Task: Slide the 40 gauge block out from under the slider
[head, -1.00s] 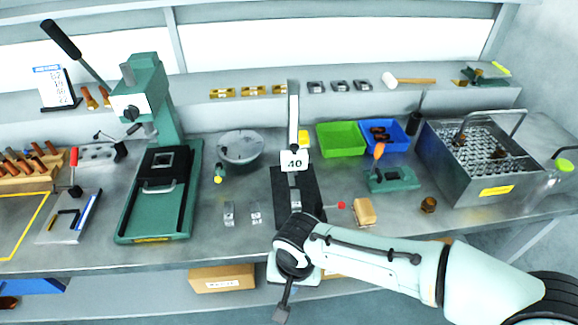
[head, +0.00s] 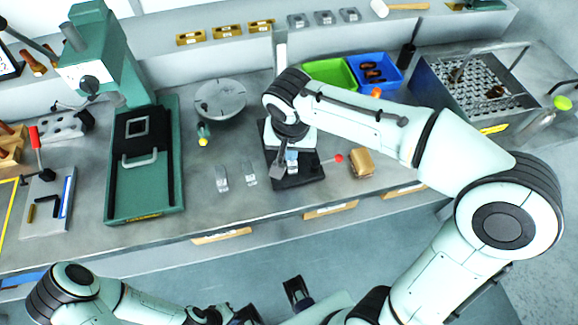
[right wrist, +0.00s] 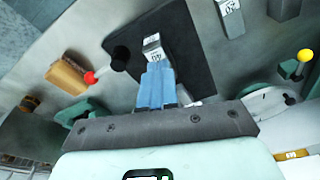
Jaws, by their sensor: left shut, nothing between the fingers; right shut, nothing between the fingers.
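The 40 gauge block (right wrist: 153,47) is a small silver block with a printed label on the black stand base (right wrist: 178,40). My right gripper (right wrist: 157,72) is shut, its blue fingertips pointing at the block's near end; I cannot tell whether they touch. In the head view the right gripper (head: 291,157) is over the stand base (head: 300,178), and my forearm hides the slider and most of the stand. My left gripper (head: 240,315) is partly cut off at the bottom edge, empty and away from the bench.
Loose gauge blocks (head: 221,178) lie left of the stand; one also shows in the right wrist view (right wrist: 230,18). A red-knobbed lever (head: 338,158) and a tan block (head: 362,163) are close on the right. A green press (head: 143,165) stands left. Bare bench lies in front.

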